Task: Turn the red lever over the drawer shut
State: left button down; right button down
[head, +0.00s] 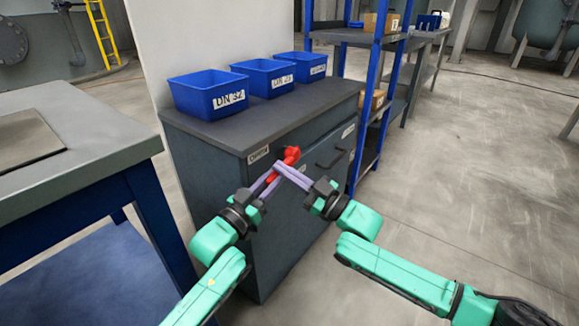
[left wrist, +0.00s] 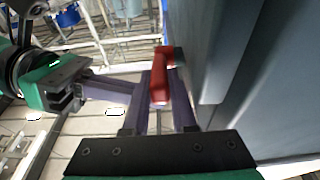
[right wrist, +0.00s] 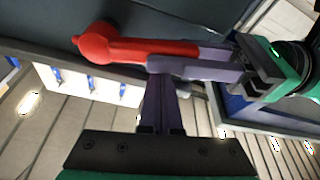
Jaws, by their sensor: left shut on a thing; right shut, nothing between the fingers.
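The red lever (head: 291,155) sits on the front of the dark grey cabinet (head: 216,150), high up, beside the drawer front (head: 322,147) under the worktop. Its handle points down and to the left in the head view. My left gripper (head: 274,181) is shut on the lever's handle, which shows between its fingers in the left wrist view (left wrist: 160,88). My right gripper (head: 284,168) is shut and empty. Its fingers cross close to the left fingers and the lever; I cannot tell whether they touch. The lever's round hub shows in the right wrist view (right wrist: 98,43).
Three blue bins (head: 210,95) stand on the cabinet top. A table with blue legs (head: 75,150) is close on the left. Blue-framed shelves (head: 375,70) stand behind the cabinet to the right. The floor at the right (head: 480,170) is clear.

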pick_arm(q)
jog(key=shift+f, duration=0.1)
pick_arm(e)
jog(key=shift+f, duration=0.25)
